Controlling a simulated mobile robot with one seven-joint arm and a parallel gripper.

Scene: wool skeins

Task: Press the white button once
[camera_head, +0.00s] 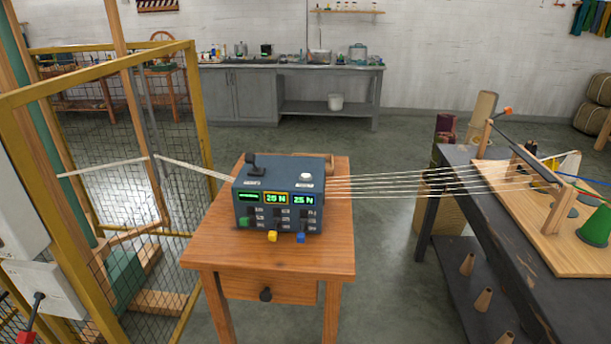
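The white button (306,177) sits on the top face of a dark blue control box (279,171), near its right back corner. A small label lies just in front of the button. The box stands on a small wooden table (208,251) and shows lit green displays on its front. A black lever (255,166) stands on the top face at the left. Green, yellow and blue knobs or buttons line the box's lower front. My gripper is not in view.
Several pale yarn strands (400,186) run from the box to a wooden board (530,220) on the dark bench at right. A yellow-framed mesh cage (110,150) stands at left. The floor (390,270) between table and bench is clear.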

